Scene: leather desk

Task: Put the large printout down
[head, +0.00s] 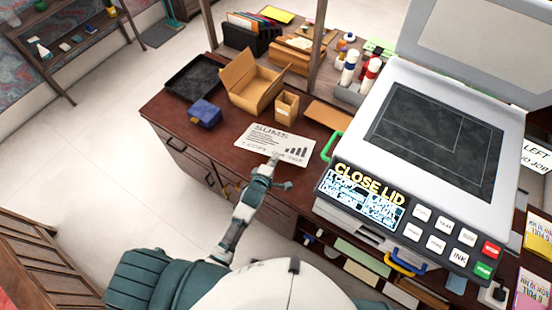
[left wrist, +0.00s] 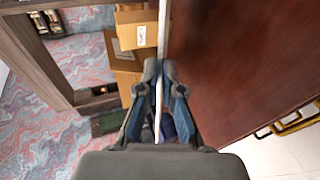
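The large printout (head: 275,146), a white sheet with a headline, text lines and a bar chart, lies flat over the front edge of the desk in the head view. My left gripper (head: 271,165) is at its near edge. In the left wrist view the printout (left wrist: 158,100) shows edge-on as a thin pale strip between the fingers of my left gripper (left wrist: 159,80), which are shut on it. It looks about level with the desk top; I cannot tell whether it touches. My right gripper is not in view.
An open cardboard box (head: 252,84), a small box (head: 286,106), a blue box (head: 204,113) and a black tray (head: 196,77) stand behind the printout. A copier (head: 345,155) with its lid up stands to the right, its display reading "CLOSE LID".

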